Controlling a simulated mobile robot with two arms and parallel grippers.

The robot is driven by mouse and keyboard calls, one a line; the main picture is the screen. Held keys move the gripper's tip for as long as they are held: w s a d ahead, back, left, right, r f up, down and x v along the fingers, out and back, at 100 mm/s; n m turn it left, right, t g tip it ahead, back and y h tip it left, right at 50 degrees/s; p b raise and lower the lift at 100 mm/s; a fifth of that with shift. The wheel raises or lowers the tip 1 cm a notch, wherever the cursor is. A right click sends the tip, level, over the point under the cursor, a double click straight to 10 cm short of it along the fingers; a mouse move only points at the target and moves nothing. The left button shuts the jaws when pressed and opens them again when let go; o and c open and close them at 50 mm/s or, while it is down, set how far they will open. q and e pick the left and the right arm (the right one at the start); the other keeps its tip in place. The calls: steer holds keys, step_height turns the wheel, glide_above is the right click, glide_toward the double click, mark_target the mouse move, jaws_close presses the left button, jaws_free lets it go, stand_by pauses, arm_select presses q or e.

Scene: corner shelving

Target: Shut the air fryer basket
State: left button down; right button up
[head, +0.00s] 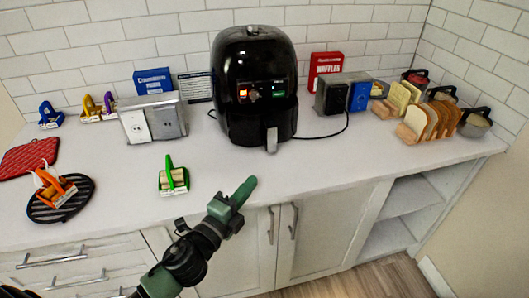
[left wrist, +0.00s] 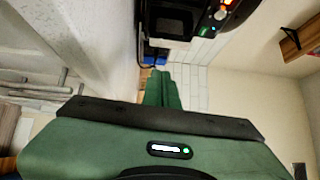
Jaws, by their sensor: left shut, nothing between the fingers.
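The black air fryer (head: 254,60) stands at the back middle of the counter. Its basket (head: 258,122) is in the lower front, with a grey handle (head: 271,140) pointing toward me. I cannot tell how far the basket stands out. My left gripper (head: 246,187) is shut and empty at the counter's front edge, apart from the handle and nearer to me. In the left wrist view its green fingers (left wrist: 161,84) point up toward the air fryer (left wrist: 216,14), which is partly cut off at the top. My right gripper is not in view.
A green caddy (head: 173,178) stands on the counter left of the air fryer. A black appliance (head: 332,94) and bread slices (head: 422,121) are on the right. The counter in front of the air fryer is clear.

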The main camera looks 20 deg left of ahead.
arm_select(q)
steer(key=w, duration=0.3)
steer(key=w+d+p, duration=0.1)
steer(key=w, duration=0.2)
steer(key=w+p, duration=0.1)
steer(key=w, duration=0.3)
steer(key=shift+d+r, duration=0.35)
steer(key=shift+d, duration=0.05)
steer(key=shift+w+a+p, duration=0.4)
steer(key=shift+w+a, duration=0.3)
steer(key=shift+w, duration=0.15)
steer(key=shift+w+a, duration=0.4)
steer(key=shift+w, duration=0.05)
steer(key=w+a, duration=0.1)
steer(key=w, duration=0.1)
steer(key=w+a+b, duration=0.1)
steer(key=shift+w+a+f, duration=0.1)
steer(key=shift+w+a, duration=0.1)
steer(key=shift+w, duration=0.15)
steer(key=shift+a, duration=0.15)
steer(key=shift+r, duration=0.2)
steer(key=shift+f, duration=0.1)
